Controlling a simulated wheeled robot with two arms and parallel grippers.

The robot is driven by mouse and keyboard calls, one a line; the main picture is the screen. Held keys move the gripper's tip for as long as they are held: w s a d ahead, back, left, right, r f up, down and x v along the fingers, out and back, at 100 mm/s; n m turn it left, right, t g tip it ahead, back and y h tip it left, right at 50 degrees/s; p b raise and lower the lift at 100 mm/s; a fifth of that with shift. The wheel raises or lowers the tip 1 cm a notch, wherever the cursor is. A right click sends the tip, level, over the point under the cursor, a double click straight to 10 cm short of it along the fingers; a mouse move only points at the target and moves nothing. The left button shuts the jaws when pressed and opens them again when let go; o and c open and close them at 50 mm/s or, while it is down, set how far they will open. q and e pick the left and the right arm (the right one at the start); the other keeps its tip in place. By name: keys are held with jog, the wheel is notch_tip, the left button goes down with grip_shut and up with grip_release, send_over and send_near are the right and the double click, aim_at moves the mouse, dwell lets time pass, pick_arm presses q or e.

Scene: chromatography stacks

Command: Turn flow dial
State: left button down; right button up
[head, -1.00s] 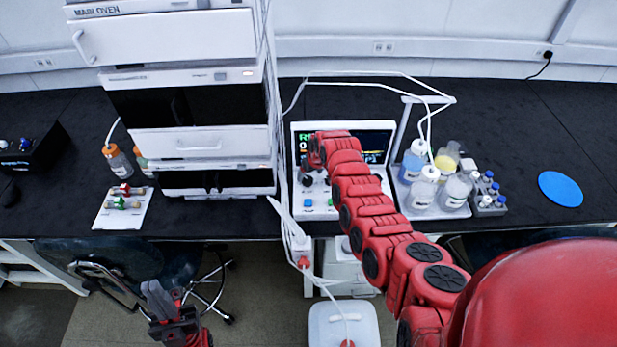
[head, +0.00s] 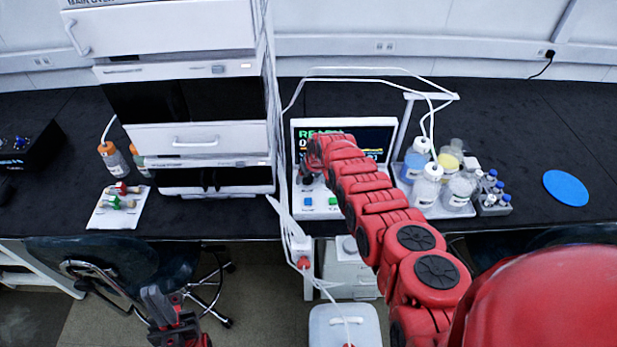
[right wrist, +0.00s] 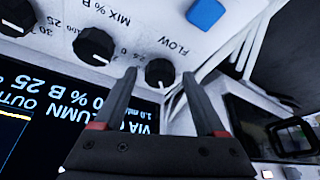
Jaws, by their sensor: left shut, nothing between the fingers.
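The flow dial (right wrist: 160,72) is a black knob with a white mark, beside the word FLOW on a white panel in the right wrist view. My right gripper (right wrist: 160,74) is open, with one dark finger on each side of the dial in the picture. I cannot tell whether the fingers touch it. In the head view my right arm reaches over the white instrument (head: 298,212), and its wrist hides the dial. My left gripper (head: 172,316) is shut and empty, low in front of the bench.
Other black knobs, one by MIX % B (right wrist: 93,45), and a blue button (right wrist: 206,13) sit near the dial. A tray of bottles (head: 428,172) stands right of the instrument. A tall oven stack (head: 190,139) stands left. A chair (head: 100,270) is below the bench.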

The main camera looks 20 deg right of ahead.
grip_shut()
